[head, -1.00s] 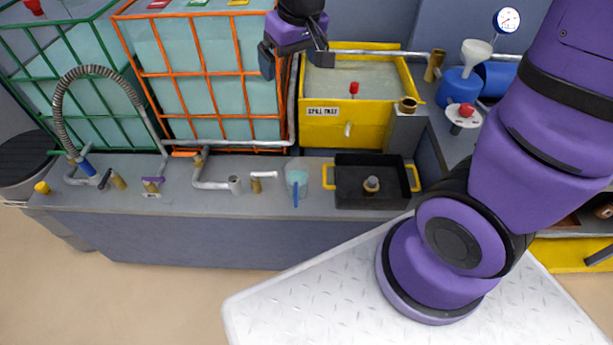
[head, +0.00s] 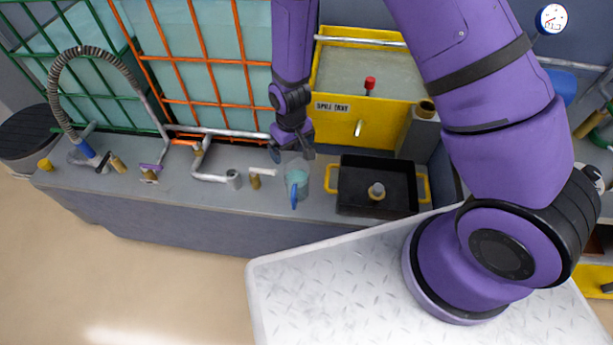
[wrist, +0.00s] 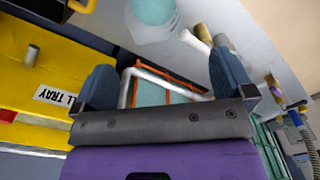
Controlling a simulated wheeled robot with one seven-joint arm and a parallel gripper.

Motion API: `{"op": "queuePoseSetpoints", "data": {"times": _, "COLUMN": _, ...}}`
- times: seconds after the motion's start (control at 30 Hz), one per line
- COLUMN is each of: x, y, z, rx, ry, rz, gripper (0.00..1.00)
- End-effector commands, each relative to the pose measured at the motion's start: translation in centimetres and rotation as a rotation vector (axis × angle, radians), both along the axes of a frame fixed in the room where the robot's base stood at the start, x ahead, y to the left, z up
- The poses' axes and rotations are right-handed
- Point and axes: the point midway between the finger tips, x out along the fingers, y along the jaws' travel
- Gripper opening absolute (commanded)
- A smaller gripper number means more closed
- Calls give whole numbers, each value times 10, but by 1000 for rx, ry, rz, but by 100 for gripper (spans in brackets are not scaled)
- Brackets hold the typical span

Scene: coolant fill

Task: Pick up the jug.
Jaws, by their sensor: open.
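The jug (head: 298,184) is a small clear vessel with pale teal liquid and a blue handle at its front. It stands upright on the grey bench, left of the black tray. My gripper (head: 292,154) is open and empty, just behind and above the jug in the head view, and overlaps its rear rim there. In the wrist view the jug (wrist: 153,12) is cut by the top edge, beyond the spread fingers of my gripper (wrist: 163,82). Nothing is between the fingers. I cannot tell whether a finger touches the jug.
The black tray (head: 347,200) with yellow handles stands right of the jug. A pipe end (head: 233,180) and a brass valve (head: 255,180) with a white lever stand close on its left. The yellow spill tray (head: 338,125) is behind. The bench (head: 190,207) in front is bare.

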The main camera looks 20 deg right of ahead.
Motion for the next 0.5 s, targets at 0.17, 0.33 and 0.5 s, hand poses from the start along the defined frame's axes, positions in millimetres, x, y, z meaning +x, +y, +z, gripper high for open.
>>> {"op": "queuePoseSetpoints", "data": {"times": 0.17, "x": -8, "y": 5, "z": -27, "rx": -10, "ry": 15, "rz": 15, "gripper": 100}}
{"op": "queuePoseSetpoints", "data": {"times": 0.33, "x": -10, "y": 5, "z": -39, "rx": -11, "ry": 18, "rz": 18, "gripper": 100}}
{"op": "queuePoseSetpoints", "data": {"times": 0.5, "x": -10, "y": 5, "z": -61, "rx": -13, "ry": 21, "rz": 17, "gripper": 100}}
